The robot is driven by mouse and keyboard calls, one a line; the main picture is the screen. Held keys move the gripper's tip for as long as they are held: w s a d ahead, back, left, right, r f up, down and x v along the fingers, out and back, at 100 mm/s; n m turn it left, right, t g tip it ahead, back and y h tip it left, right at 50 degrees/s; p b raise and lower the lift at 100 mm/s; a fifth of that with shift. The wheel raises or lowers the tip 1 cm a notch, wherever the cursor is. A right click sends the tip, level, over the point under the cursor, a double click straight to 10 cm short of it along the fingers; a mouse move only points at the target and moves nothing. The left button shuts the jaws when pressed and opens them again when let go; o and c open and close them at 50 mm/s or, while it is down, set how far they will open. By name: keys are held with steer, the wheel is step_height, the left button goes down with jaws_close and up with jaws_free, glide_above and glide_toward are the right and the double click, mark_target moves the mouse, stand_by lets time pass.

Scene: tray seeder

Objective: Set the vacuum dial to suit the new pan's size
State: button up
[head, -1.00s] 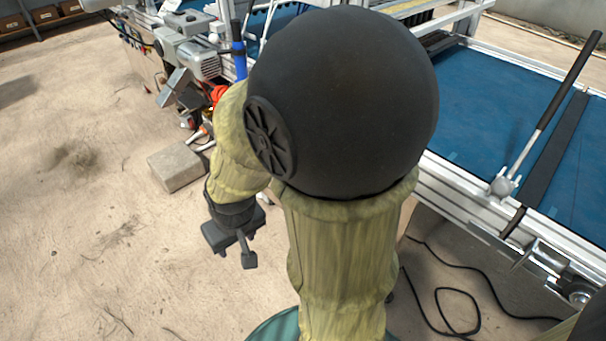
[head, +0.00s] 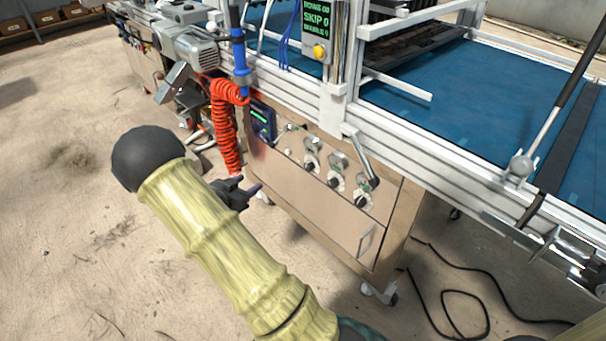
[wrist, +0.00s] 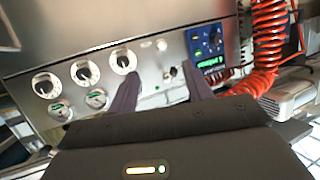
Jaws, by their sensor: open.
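A row of three black-knobbed white dials (head: 335,182) is on the cabinet's front panel. They also show in the wrist view (wrist: 85,72). Small round gauges (wrist: 97,99) sit beside them. I cannot read the labels or tell which dial is for vacuum. A blue control box (head: 262,120) with a green display is at the panel's left end in the head view, and at the right in the wrist view (wrist: 207,45). My gripper (head: 254,187) is open and empty in front of the panel, apart from the dials. In the wrist view, its fingers (wrist: 160,75) point at the panel. I cannot make out the pan.
A coiled red hose (head: 225,130) hangs left of the cabinet (head: 310,215). A green-text display (head: 315,18) with a yellow button stands above. The blue conveyor belt (head: 440,115) lies behind. Black cable (head: 465,290) loops on the floor at right. Open floor lies left.

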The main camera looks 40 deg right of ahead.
mark_target(307, 167)
steer(key=s+m+g+h, duration=0.1)
steer(key=s+d+f+m+g+h, duration=0.1)
steer(key=s+g+h, duration=0.1)
steer(key=s+f+m+g+h+b, duration=0.1)
steer(key=shift+s+d+f+h, duration=0.25)
steer(key=shift+d+h, duration=0.1)
steer(key=shift+h, duration=0.05)
steer(key=d+b, duration=0.2)
steer(key=d, duration=0.3)
steer(key=d+b, duration=0.2)
steer(key=d, duration=0.3)
steer(key=w+d+b, duration=0.1)
steer(key=d+b, duration=0.1)
steer(key=d, duration=0.4)
steer(key=shift+w+d+f, duration=0.1)
steer(key=shift+f, duration=0.05)
steer(key=shift+w+d, duration=0.1)
steer(key=shift+d, duration=0.45)
steer(key=c, duration=1)
